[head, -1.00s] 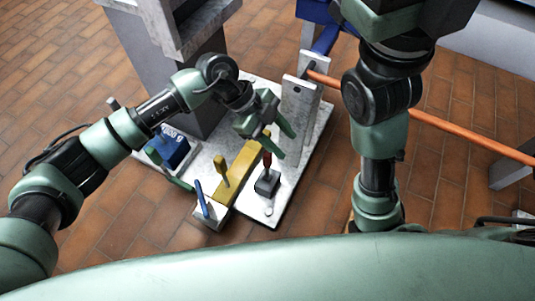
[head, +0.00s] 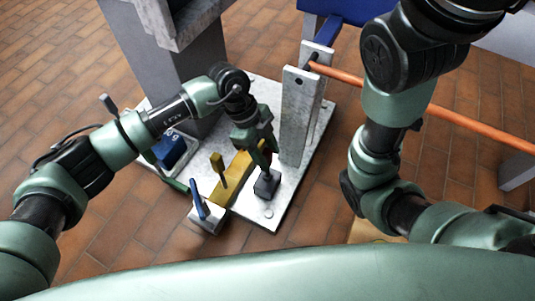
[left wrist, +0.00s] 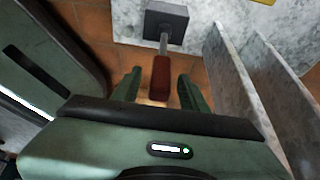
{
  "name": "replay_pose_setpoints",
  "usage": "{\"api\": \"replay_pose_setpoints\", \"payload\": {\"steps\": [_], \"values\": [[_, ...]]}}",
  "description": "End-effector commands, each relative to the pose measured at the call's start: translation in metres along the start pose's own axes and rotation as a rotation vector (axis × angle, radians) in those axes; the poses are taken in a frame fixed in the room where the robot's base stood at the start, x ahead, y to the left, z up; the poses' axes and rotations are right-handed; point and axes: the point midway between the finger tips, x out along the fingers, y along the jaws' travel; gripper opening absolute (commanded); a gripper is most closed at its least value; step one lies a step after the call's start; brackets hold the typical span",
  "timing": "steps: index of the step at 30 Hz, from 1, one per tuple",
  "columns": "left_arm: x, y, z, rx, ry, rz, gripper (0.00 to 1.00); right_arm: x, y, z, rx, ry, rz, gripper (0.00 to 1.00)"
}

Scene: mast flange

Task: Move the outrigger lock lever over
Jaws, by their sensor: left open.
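A lever with a red grip and a metal stem stands on a dark square block (head: 267,184) on the pale base plate. In the left wrist view its red grip (left wrist: 160,78) lies between the two fingers of my left gripper (left wrist: 158,90), with gaps on both sides. In the head view my left gripper (head: 264,152) is over this lever, pointing down, and covers most of the red grip. The gripper is open. My right arm crosses the right side of the head view, but its gripper does not show.
Upright grey plates (head: 297,115) stand close to the right of my left gripper. A yellow lever (head: 220,172) and a blue lever (head: 199,200) stand to its left. An orange bar (head: 430,108) runs off to the right. Brick floor surrounds the plate.

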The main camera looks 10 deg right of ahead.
Motion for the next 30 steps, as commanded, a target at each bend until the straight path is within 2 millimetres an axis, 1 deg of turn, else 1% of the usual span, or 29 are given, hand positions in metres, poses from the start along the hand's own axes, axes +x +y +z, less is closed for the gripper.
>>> {"api": "replay_pose_setpoints", "payload": {"steps": [3, 4, 5, 6, 8, 9, 30], "values": [[-0.0004, 0.0001, -0.0003, 0.0, 0.0, 0.0, 0.44, 0.0004, 0.0001, 0.0002, 0.0, 0.0, 0.0, 0.58], [-0.0004, 0.0001, -0.0003, 0.0, 0.0, 0.0, 0.41, 0.0004, 0.0001, 0.0002, 0.0, 0.0, 0.0, 0.58], [-0.0004, 0.0001, -0.0003, 0.0, 0.0, 0.0, 0.33, 0.0004, 0.0001, 0.0002, 0.0, 0.0, 0.0, 0.58], [-0.0004, 0.0001, -0.0004, 0.0, 0.001, 0.0, 0.21, 0.0003, 0.0001, 0.0002, 0.0, 0.0, 0.0, 0.58], [-0.0004, 0.0001, -0.0004, 0.001, 0.001, 0.0, 0.05, 0.0003, 0.0001, 0.0002, 0.0, -0.001, 0.0, 0.58], [-0.0004, 0.0001, -0.0004, 0.001, 0.001, 0.0, 0.0, 0.0003, 0.0001, 0.0002, 0.0, 0.0, 0.0, 0.58], [-0.0005, 0.0001, -0.0004, 0.001, 0.001, 0.0, 0.0, 0.0001, 0.0, 0.0002, 0.001, -0.001, 0.0, 0.58]]}}
